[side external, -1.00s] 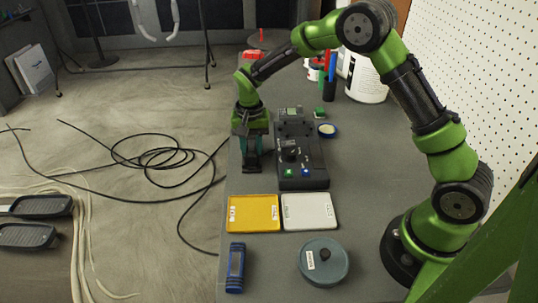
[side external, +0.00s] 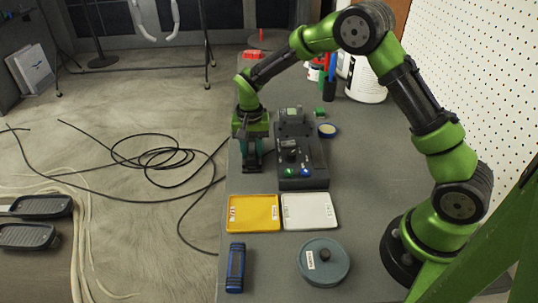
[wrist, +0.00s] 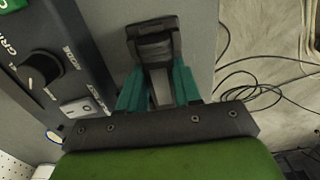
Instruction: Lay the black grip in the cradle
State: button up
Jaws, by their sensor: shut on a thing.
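My gripper (side external: 252,164) points down over the grey table, just left of the black control box. In the wrist view its two teal fingers (wrist: 158,88) are shut on a dark piece, which I take as the black grip (wrist: 153,46). The grip shows between and beyond the fingertips, with a lighter grey band across it. In the side view it is small and dark at the fingertips. I cannot tell whether it touches the table or a support. I cannot pick out the cradle for sure in either view.
The control box (side external: 302,180), with knob and lit buttons, stands close right of my gripper. A yellow tray (side external: 253,213) and a white tray (side external: 308,211) lie nearer the camera, with a blue device (side external: 235,268) and a round teal tin (side external: 324,262). The table's left edge is close by.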

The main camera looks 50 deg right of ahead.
jog(key=o, duration=1.1)
jog(key=shift+o, duration=0.2)
notch_tip(320, 180, up, 17)
jog(key=shift+f, duration=0.1)
